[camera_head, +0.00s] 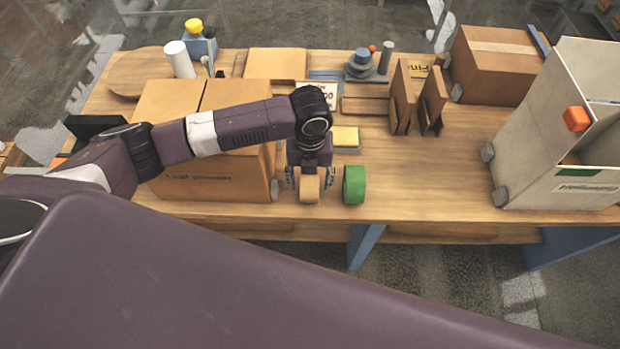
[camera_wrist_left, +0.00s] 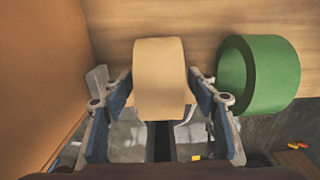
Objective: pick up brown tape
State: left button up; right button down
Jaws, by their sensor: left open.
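The brown tape (camera_head: 309,189) is a tan roll standing on its edge near the front edge of the wooden table. In the left wrist view the brown tape (camera_wrist_left: 160,78) sits between the fingers. My left gripper (camera_head: 308,180) points down at it and is open, with one finger on each side; it also shows in the left wrist view (camera_wrist_left: 155,98). Small gaps seem to show between the fingers and the roll, but contact is hard to tell. My right gripper is not in view.
A green tape roll (camera_head: 354,185) stands close on the right, also in the left wrist view (camera_wrist_left: 262,74). A large cardboard box (camera_head: 215,179) is close on the left. Yellow pads (camera_head: 345,138) lie behind. The wooden table (camera_head: 440,190) is bare to the right, before an open pale box (camera_head: 530,135).

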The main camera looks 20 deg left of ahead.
pick_arm(q)
notch_tip(320, 180, down, 2)
jog(key=shift+w+f, duration=0.1)
jog(key=shift+f, duration=0.15)
jog(key=c, duration=1.4)
jog(key=shift+o, duration=0.2)
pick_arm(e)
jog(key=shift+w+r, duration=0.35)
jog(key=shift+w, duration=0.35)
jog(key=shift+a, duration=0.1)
